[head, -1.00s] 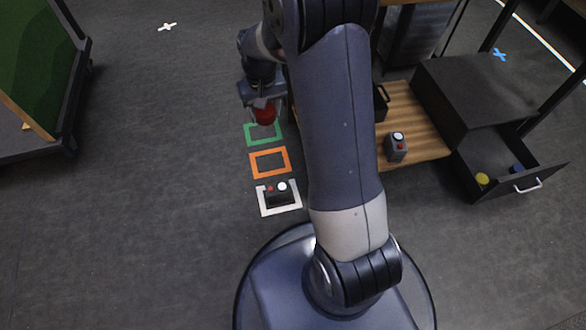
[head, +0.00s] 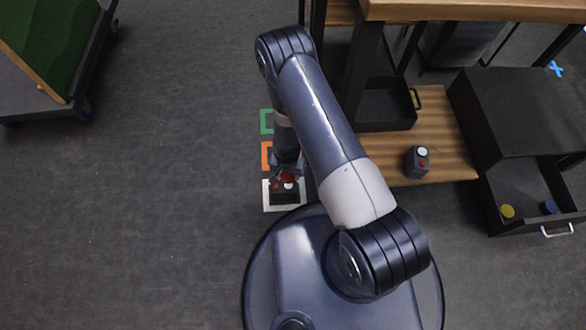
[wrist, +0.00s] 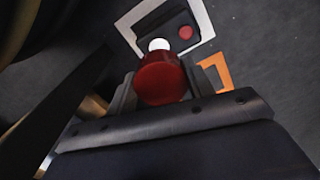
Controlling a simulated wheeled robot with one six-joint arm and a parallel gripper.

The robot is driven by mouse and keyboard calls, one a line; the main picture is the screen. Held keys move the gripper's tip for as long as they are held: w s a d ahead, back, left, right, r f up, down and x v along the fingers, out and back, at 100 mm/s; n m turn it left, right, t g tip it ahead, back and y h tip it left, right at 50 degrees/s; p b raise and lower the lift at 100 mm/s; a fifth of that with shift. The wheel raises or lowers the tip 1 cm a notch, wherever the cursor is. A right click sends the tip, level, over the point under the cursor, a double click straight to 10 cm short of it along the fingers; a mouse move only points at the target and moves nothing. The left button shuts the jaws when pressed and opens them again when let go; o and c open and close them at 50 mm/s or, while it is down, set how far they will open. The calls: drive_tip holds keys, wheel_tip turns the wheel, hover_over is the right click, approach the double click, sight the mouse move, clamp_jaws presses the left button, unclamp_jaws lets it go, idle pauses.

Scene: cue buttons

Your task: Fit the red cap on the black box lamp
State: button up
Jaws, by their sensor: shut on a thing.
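The red cap (wrist: 160,84) is held between the fingers of my gripper (wrist: 157,95) in the wrist view. My gripper is shut on it. The black box (wrist: 172,22) lies just past the cap, with its white lamp (wrist: 159,45) partly hidden by the cap and a red button (wrist: 186,32) beside the lamp. The cap looks close to the lamp but not over it; whether they touch I cannot tell. In the head view the red cap (head: 288,177) is right above the black box (head: 284,198), which stands in a white floor frame (head: 267,200).
Orange (head: 265,155) and green (head: 265,122) floor frames lie beyond the box. A grey box (head: 418,160) with a white lamp stands on a wooden board (head: 440,130) at right. An open drawer (head: 530,195) holds a yellow cap (head: 507,211) and a blue cap (head: 550,206).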

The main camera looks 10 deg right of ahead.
sight(288, 185)
drive_tip(key=shift+s+f+b, duration=0.1)
drive_tip(key=shift+f+b, duration=1.65)
drive_tip(key=shift+f, duration=1.3)
drive_tip(key=shift+s+b, duration=0.15)
drive_tip(key=shift+b, duration=0.25)
drive_tip(key=shift+f+b, duration=0.3)
drive_tip(key=shift+f, duration=0.05)
drive_tip(key=shift+r, duration=0.25)
drive_tip(key=shift+r+p, duration=0.4)
drive_tip(key=shift+r, duration=0.1)
drive_tip(key=shift+r, duration=0.15)
drive_tip(key=shift+f+b, duration=0.85)
drive_tip(key=shift+b, duration=0.1)
drive_tip(key=shift+r, duration=0.3)
drive_tip(key=shift+r+p, duration=0.35)
